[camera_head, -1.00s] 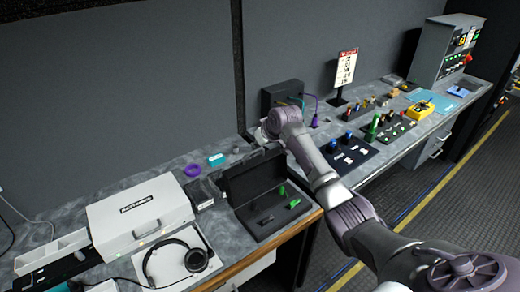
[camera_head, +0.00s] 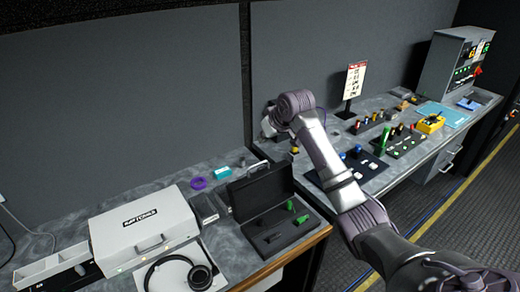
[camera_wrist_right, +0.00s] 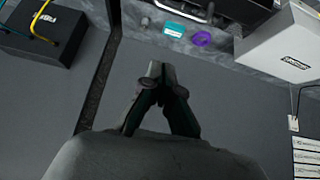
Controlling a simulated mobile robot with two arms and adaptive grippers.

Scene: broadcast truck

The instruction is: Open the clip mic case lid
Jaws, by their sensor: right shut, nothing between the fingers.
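The black clip mic case stands open on the grey counter in the head view, its lid (camera_head: 259,190) tilted up at the back. Its base (camera_head: 311,229) holds green and dark clip mics (camera_head: 302,219). My right gripper (camera_head: 267,128) is behind and above the lid, apart from it, and partly hidden by my arm. In the right wrist view its fingers (camera_wrist_right: 162,72) are shut and empty, pointing at the grey wall and counter edge. A dark edge at the top of that view may be the case lid. My left gripper is not in view.
Left of the case are a white labelled box (camera_head: 143,226), headphones (camera_head: 178,275), a purple ring (camera_head: 198,184) and a teal block (camera_head: 223,172). Another counter to the right carries a sign (camera_head: 355,80), connector panels and a yellow box (camera_head: 431,123).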

